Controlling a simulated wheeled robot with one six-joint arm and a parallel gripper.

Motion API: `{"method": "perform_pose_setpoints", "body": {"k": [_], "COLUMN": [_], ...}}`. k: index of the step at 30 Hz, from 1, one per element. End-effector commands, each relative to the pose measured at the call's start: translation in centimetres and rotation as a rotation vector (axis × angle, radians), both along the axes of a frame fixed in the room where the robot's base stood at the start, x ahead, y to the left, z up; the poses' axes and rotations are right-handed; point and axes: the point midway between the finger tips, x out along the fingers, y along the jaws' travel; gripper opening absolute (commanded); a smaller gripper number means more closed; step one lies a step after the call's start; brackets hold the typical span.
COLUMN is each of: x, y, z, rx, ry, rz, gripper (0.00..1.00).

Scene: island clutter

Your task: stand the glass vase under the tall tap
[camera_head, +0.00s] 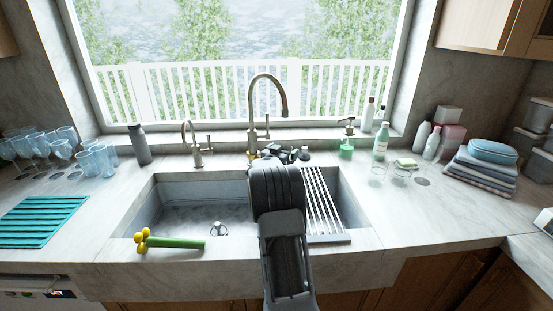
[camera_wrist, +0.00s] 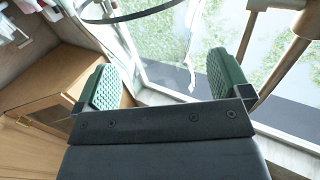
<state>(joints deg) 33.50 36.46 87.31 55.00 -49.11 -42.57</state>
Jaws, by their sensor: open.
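The tall tap (camera_head: 251,112) rises behind the sink in the head view, its spout curving over to the right. My gripper (camera_wrist: 165,78) is open in the wrist view, its two green pads wide apart. In the head view it is low by the tap's base, largely behind my arm. I cannot make out the glass vase for certain. A curved dark rim (camera_wrist: 128,17) and a pale streak beyond the fingers in the wrist view could be clear glass. Brownish tubes (camera_wrist: 285,62) at the right there look like a tap.
The sink's left basin (camera_head: 190,215) is open; a slatted rack (camera_head: 325,205) covers part of its right. A yellow-and-green flower-like item (camera_head: 175,243) lies on the front edge. Left are a small tap (camera_head: 196,155), dark bottle (camera_head: 140,145) and glasses; right, soap bottles, small glasses (camera_head: 401,174) and towels (camera_head: 480,170).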

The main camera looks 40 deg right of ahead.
Motion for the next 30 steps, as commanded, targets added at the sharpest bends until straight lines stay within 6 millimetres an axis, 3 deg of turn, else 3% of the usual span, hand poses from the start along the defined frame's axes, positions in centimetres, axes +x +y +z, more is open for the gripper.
{"method": "perform_pose_setpoints", "body": {"k": [12, 18, 30], "x": [-2.5, -3.4, -4.1], "y": [7.7, 10.6, 12.4], "z": [0.0, 0.0, 0.0], "rx": [-0.001, -0.001, -0.001], "ry": [-0.001, 0.000, 0.000], "rz": [0.004, 0.003, 0.000], "gripper": [0.95, 0.95, 0.95]}}
